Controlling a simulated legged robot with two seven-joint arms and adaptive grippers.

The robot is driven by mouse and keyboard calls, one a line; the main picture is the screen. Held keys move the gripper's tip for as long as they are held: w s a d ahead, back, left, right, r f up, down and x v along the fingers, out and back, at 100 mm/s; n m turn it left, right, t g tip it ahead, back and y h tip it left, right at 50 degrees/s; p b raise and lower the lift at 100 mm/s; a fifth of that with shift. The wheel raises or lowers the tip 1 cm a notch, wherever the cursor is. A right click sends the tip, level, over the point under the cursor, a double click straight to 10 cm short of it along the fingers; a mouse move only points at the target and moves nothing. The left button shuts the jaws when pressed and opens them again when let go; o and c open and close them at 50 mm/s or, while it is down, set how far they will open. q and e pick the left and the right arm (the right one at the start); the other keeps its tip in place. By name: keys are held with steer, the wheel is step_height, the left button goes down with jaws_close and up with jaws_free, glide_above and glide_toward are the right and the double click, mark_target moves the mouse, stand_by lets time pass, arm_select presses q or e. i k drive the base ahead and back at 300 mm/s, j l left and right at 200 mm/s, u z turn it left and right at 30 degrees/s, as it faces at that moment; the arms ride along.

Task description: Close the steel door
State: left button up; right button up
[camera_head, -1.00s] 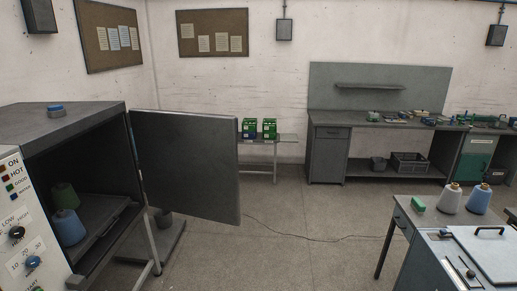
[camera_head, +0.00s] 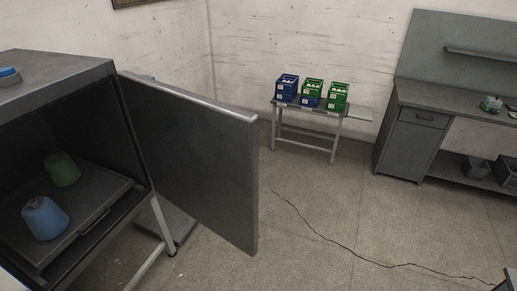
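The steel door (camera_head: 195,155) is a dark grey slab, hinged on the right side of the steel cabinet (camera_head: 60,66). It stands wide open, swung out to the right of the opening. Inside the cabinet, a blue cone (camera_head: 45,218) and a green cone (camera_head: 63,169) stand on a dark tray (camera_head: 98,192) with a handle at its front. Neither of my grippers shows in the head view.
A small blue object (camera_head: 9,75) lies on the cabinet top. A low table (camera_head: 300,133) with blue and green crates (camera_head: 312,92) stands by the back wall. A workbench (camera_head: 412,125) is at the right. The floor right of the door is clear except for a dark line (camera_head: 330,240).

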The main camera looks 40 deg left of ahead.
mark_target(200, 153)
steer(key=i+l+u, duration=0.1)
steer(key=i, duration=0.5)
steer(key=i+l+u, duration=0.1)
steer(key=i, duration=0.55)
steer(key=i+u, duration=0.15)
steer(key=u, duration=0.3)
steer(key=i+u, duration=0.2)
steer(key=u, duration=0.3)
steer(key=i+u, duration=0.2)
steer(key=u, duration=0.25)
steer(key=i+l+u, duration=0.15)
steer(key=u, duration=0.35)
